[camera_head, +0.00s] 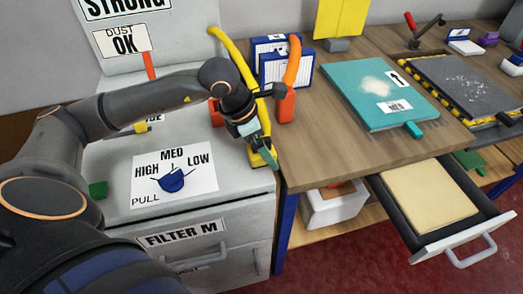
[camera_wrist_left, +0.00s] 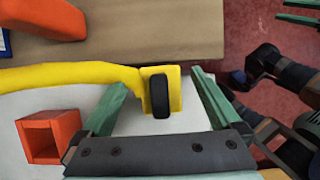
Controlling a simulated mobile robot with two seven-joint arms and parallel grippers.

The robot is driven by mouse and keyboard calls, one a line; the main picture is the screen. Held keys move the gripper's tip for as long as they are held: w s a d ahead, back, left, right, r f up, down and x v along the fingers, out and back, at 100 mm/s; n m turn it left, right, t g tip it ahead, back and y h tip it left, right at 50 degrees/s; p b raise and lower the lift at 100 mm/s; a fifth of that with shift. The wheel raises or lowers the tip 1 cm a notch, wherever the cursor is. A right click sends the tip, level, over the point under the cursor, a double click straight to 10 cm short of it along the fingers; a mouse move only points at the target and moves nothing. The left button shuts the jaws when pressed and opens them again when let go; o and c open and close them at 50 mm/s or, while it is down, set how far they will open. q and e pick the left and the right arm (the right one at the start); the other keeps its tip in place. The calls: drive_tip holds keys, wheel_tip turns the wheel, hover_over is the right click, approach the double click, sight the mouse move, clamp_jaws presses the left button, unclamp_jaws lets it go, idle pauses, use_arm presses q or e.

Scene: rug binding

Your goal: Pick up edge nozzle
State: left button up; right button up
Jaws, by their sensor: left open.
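A yellow nozzle (camera_head: 262,157) on the end of a yellow hose lies at the right edge of the white cabinet top. In the left wrist view the yellow nozzle (camera_wrist_left: 174,92) has a black roller-like part on it. My left gripper (camera_head: 250,130) is over the yellow nozzle, and in the wrist view its green fingers (camera_wrist_left: 160,90) are open on either side of it, with gaps. An orange nozzle (camera_head: 285,107) with an orange tube stands behind, and a hollow red-orange piece (camera_wrist_left: 48,138) is beside the yellow hose. No label shows which one is the edge nozzle.
The cabinet has a dial (camera_head: 172,180) marked HIGH, MED, LOW. The wooden table (camera_head: 305,150) on the right carries a teal board (camera_head: 375,95) and a dark grey mat (camera_head: 460,85). An open drawer (camera_head: 430,200) juts out in front.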

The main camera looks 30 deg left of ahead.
use_arm(q)
drive_tip(key=shift+w+d+f, duration=0.1)
drive_tip(key=shift+w+f, duration=0.05)
drive_tip(key=shift+f, duration=0.2)
drive_tip(key=shift+c, duration=0.2)
clamp_jaws()
idle(0.4)
